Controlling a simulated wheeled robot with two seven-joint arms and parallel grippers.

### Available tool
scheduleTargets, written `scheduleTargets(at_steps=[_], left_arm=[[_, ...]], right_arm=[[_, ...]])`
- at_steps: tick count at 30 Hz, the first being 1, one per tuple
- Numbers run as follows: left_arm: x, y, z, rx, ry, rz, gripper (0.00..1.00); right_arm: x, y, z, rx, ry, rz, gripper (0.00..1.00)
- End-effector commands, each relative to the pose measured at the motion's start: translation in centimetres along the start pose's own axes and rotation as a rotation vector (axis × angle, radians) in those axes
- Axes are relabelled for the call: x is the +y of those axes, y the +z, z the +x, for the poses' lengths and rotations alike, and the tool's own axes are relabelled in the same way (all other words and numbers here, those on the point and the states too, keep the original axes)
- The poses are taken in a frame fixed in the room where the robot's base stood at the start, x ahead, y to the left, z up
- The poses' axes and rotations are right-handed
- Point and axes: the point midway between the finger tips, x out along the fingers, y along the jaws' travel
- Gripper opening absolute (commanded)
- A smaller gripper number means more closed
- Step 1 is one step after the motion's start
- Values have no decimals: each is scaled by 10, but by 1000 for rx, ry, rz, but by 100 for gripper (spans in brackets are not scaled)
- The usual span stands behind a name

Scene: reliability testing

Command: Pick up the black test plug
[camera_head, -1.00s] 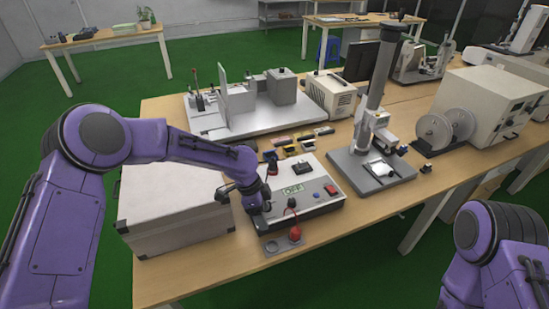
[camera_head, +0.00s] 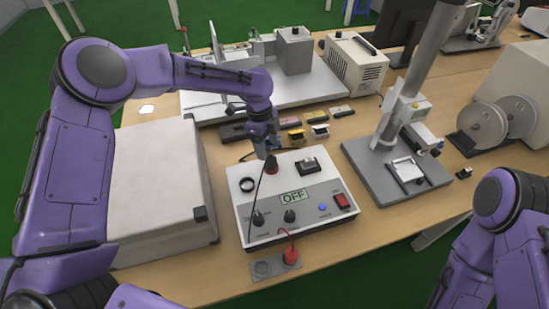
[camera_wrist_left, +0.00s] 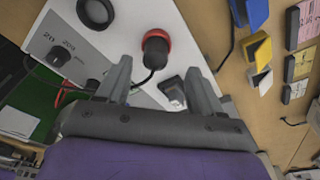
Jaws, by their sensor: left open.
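The black test plug (camera_head: 271,164) stands on the back left part of the grey-white tester box (camera_head: 330,188). In the left wrist view the plug (camera_wrist_left: 155,48) sits in a red ring, and a black cable runs from it. My left gripper (camera_head: 266,148) is above and just behind the plug in the head view. In the left wrist view its two fingers (camera_wrist_left: 158,74) are apart, with the plug ahead of the gap and nothing held. My right arm shows at the lower right, but its gripper is out of view.
A red plug (camera_head: 291,257) sits in a grey holder at the box's front. A black ring (camera_head: 247,184) is left of the black plug.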

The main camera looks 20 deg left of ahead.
Motion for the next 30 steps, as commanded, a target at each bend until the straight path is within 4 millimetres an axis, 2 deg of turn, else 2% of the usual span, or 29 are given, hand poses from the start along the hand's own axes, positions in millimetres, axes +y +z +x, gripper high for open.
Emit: scheduleTargets(at_steps=[7,10,13,18,20,24,30], left_arm=[[-6,-6,39,2,15,-2,66],[-8,-5,58,2,15,-2,66],[-10,-5,66,2,13,1,66],[-10,-5,66,2,12,1,66],[-10,-5,66,2,12,1,50],[-9,-5,66,2,13,1,5],[-9,-5,66,2,14,0,5]], right_arm=[[2,-8,-22,-1,1,0,0],[2,-10,-23,0,0,0,0],[2,-10,-23,0,0,0,0],[2,-9,-22,0,0,0,0],[2,-9,-22,0,0,0,0],[2,-9,-22,-1,0,0,0],[2,-9,-22,0,0,0,0]])
